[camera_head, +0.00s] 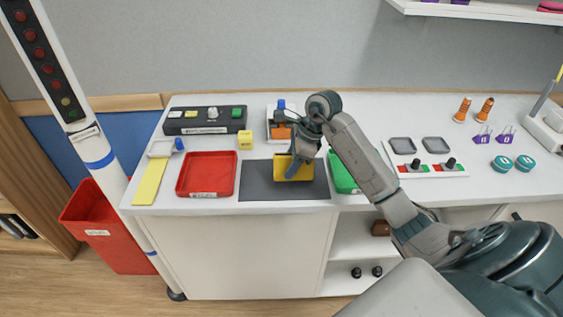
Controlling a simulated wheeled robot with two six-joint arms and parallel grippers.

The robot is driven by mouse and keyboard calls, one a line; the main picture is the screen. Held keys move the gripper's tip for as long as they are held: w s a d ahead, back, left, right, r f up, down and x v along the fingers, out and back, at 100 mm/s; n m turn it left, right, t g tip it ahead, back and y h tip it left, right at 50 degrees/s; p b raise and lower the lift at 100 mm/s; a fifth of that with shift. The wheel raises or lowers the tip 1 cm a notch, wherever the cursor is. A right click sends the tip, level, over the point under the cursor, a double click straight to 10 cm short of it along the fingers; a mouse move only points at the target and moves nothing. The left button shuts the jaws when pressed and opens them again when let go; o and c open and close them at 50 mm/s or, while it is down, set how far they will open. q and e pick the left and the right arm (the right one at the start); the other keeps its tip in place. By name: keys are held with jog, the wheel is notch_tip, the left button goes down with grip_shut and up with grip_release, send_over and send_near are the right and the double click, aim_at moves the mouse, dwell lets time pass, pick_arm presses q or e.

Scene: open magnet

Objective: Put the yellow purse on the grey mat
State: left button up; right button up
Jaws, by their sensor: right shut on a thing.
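The yellow purse (304,172) is over the middle-right part of the dark grey mat (257,179) at the table's front edge. My right gripper (292,172) points down from above and is shut on the purse, hiding part of it. Whether the purse touches the mat or hovers just above it I cannot tell. My left gripper is not in view.
A red tray (207,174) lies left of the mat and a green tray (341,178) right of it, partly behind my arm. A yellow cube (245,139) and a black button box (205,120) stand behind. A red bin (108,228) is at the floor left.

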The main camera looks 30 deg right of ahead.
aim_at(283, 165)
jog(key=w, duration=0.1)
jog(key=w+a, duration=0.1)
jog(key=w, duration=0.1)
jog(key=shift+w+f+p, duration=0.1)
jog(key=shift+w+p, duration=0.05)
jog(key=shift+p, duration=0.25)
notch_tip(283, 165, down, 3)
jog(key=shift+r+p, duration=0.15)
jog(key=shift+p, duration=0.85)
jog(key=shift+f, duration=0.45)
jog(key=o, duration=1)
jog(key=shift+o, duration=0.3)
jog(key=shift+d+r, duration=0.1)
jog(key=shift+d+r+b, duration=0.15)
jog(key=shift+r+b, duration=0.15)
jog(key=shift+b, duration=0.05)
jog(key=b+v, duration=0.4)
jog(key=v, duration=0.6)
jog(key=shift+r, duration=0.15)
jog(key=shift+s+r, duration=0.25)
jog(key=shift+r, duration=0.2)
